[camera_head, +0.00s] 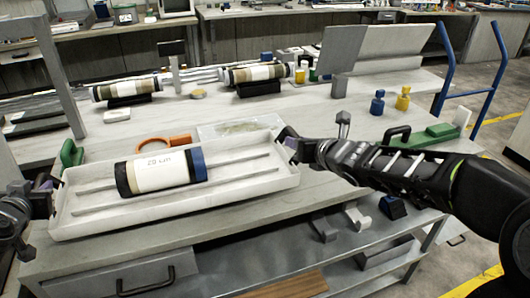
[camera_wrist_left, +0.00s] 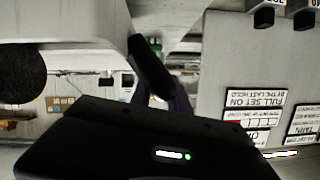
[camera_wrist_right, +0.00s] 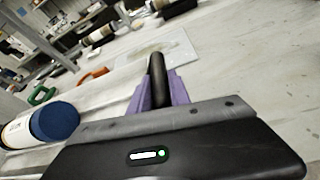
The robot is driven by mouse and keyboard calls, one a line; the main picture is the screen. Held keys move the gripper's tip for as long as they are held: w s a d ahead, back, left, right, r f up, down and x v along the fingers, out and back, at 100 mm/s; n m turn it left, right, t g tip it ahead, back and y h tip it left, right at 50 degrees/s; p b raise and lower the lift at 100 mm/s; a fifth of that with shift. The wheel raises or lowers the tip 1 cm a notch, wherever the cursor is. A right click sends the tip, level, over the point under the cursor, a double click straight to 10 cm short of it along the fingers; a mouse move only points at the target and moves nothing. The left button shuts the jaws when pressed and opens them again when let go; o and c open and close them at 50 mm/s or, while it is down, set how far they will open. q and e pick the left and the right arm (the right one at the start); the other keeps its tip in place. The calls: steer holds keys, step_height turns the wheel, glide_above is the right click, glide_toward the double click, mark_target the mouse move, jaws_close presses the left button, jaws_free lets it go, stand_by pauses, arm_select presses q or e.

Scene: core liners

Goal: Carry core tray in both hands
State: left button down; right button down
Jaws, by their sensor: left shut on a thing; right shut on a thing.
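The white core tray (camera_head: 240,198) is held at its two short ends, just above the front part of the workbench. A core liner (camera_head: 160,172) with a white label, a black left end and a blue right end lies in it across the rails. My left gripper (camera_head: 50,192) is shut on the tray's left end. My right gripper (camera_head: 290,146) is shut on the tray's right end. The right wrist view shows the purple fingers (camera_wrist_right: 160,90) closed around a black handle, with the blue-capped liner (camera_wrist_right: 50,125) beside them. In the left wrist view the grip (camera_wrist_left: 165,90) is partly hidden.
An orange ring tool (camera_head: 165,141) and a flat pale sheet (camera_head: 238,127) lie behind the tray. Two more liners (camera_head: 128,88) rest on black cradles further back. Blue (camera_head: 377,103) and yellow (camera_head: 403,99) bottles and a green tool (camera_head: 433,136) stand at the right. A drawer handle (camera_head: 145,281) protrudes below.

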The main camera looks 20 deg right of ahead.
arm_select(q)
steer(key=shift+a+r, duration=0.1)
steer(key=shift+a, duration=0.05)
